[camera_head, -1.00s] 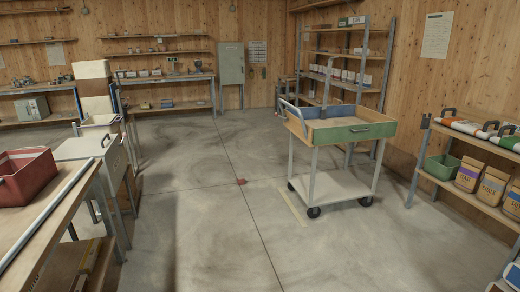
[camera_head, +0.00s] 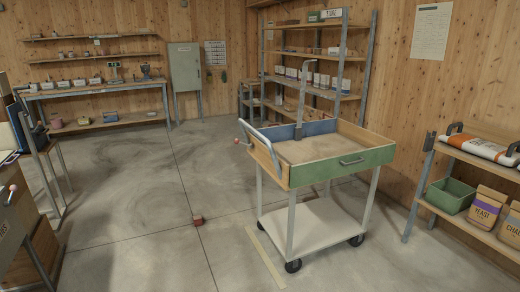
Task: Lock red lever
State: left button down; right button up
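No part is clearly marked as the red lever, and I cannot tell which one the task means. A small red knob (camera_head: 237,141) shows at the left side of the wheeled cart (camera_head: 345,162), by its grey handle. A lever with a pinkish-red ball (camera_head: 12,187) stands at the far left edge, on a grey and brown unit that is cut off. A small red block (camera_head: 198,220) is on the floor left of the cart. Whether any of these is locked is too small to tell. Neither gripper is in view.
Shelving with bags and a green bin (camera_head: 450,195) stands at the right. A grey cabinet (camera_head: 184,66) is at the back wall. Floor between is open.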

aim_at(236, 141)
jog(key=i, duration=1.05)
jog(key=i+j+z, duration=0.1)
jog(key=i, duration=1)
jog(key=i+j+z, duration=0.1)
jog(key=i, duration=0.2)
jog(key=i+j+z, duration=0.1)
jog(key=i, duration=0.2)
